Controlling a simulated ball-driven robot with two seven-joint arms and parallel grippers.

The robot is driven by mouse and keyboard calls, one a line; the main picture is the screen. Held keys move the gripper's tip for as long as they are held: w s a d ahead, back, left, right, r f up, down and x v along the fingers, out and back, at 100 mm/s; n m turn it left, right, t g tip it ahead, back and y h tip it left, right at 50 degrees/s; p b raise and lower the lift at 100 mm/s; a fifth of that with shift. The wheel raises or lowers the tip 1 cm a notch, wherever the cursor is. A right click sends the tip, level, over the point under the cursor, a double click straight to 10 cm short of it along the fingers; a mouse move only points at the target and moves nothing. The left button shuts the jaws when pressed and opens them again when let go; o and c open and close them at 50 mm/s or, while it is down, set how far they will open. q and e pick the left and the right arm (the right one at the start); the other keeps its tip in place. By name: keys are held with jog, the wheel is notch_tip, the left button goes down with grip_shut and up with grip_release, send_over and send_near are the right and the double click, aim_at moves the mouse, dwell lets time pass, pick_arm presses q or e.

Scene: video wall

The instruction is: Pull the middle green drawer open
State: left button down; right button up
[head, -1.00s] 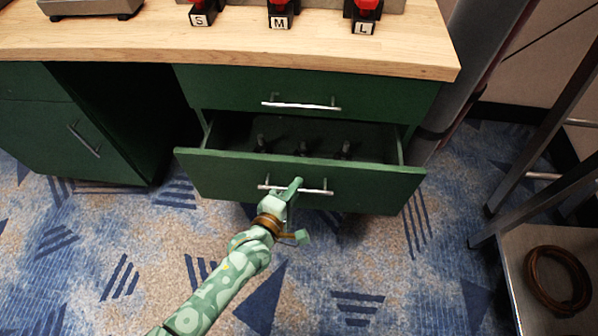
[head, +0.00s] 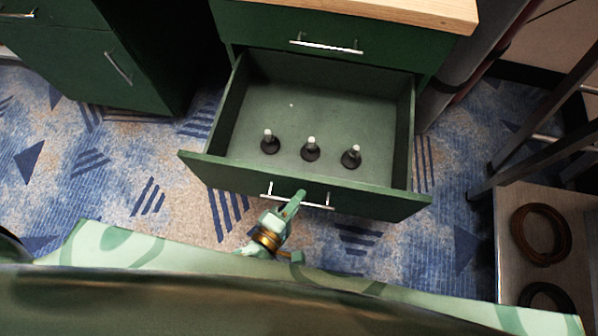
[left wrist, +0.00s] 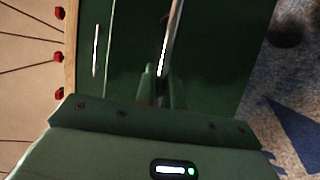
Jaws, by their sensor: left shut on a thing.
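The middle green drawer (head: 300,190) is pulled far out of its cabinet in the head view. Its inside shows, with several dark pegs with pale tips standing on its floor. My left gripper (head: 292,203) is shut on the drawer's silver bar handle (head: 318,205), near the handle's middle. In the left wrist view the handle (left wrist: 170,45) runs up from between the fingers (left wrist: 160,85). My right gripper is not seen.
The closed upper drawer (head: 320,32) with its own handle sits above, under the wooden worktop (head: 400,8). Another green cabinet (head: 90,65) stands at left. A low shelf (head: 515,260) with coiled brown rings is at right. Patterned carpet lies between.

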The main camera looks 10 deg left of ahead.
pick_arm(q)
jog(key=shift+s, duration=0.7)
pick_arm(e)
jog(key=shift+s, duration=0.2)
pick_arm(q)
jog(key=c, duration=1.5)
grip_release()
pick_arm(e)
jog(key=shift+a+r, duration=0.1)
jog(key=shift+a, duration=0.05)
